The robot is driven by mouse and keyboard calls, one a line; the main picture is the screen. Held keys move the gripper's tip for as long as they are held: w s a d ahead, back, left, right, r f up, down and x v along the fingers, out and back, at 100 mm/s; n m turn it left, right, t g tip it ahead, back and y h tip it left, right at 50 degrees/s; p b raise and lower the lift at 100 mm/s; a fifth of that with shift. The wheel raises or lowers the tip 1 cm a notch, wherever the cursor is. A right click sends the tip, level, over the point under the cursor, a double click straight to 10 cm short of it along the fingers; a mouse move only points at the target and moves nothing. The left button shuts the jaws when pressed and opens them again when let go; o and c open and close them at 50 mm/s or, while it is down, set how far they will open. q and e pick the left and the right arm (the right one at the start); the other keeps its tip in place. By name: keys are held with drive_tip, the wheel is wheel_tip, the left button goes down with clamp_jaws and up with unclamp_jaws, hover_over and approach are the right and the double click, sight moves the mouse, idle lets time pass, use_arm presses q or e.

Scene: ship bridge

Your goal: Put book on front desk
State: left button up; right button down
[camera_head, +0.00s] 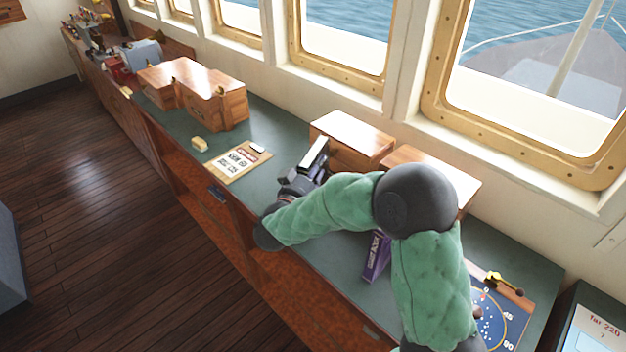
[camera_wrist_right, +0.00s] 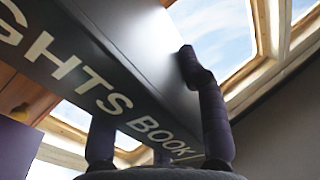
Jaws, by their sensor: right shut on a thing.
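My right gripper (camera_head: 303,182) is shut on a dark book (camera_head: 315,155) above the green-topped desk (camera_head: 262,110). The book's pale page edge faces up in the head view. In the right wrist view, the dark book (camera_wrist_right: 95,75) fills the upper left, with "GHTS BOOK" lettering on its spine, and fingers of the gripper (camera_wrist_right: 150,100) are on both sides of it. Whether the book touches the desk I cannot tell. A purple book (camera_head: 377,257) stands on the desk beside my right arm, partly hidden by it. My left gripper is not in view.
Wooden boxes (camera_head: 352,132) stand along the window side, another group (camera_head: 213,88) farther left. A clipboard with paper (camera_head: 238,161) and a small yellow block (camera_head: 200,144) lie on the desk. A blue chart (camera_head: 497,318) lies at the right end.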

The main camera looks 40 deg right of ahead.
drive_tip(key=shift+w+f+b, duration=0.15)
drive_tip(key=shift+f+b, duration=0.3)
drive_tip(key=shift+f, duration=0.45)
drive_tip(key=shift+w+f+b, duration=0.15)
drive_tip(key=shift+f+b, duration=0.25)
drive_tip(key=shift+f, duration=0.45)
drive_tip(key=shift+f, duration=0.15)
drive_tip(key=c, duration=0.7)
unclamp_jaws()
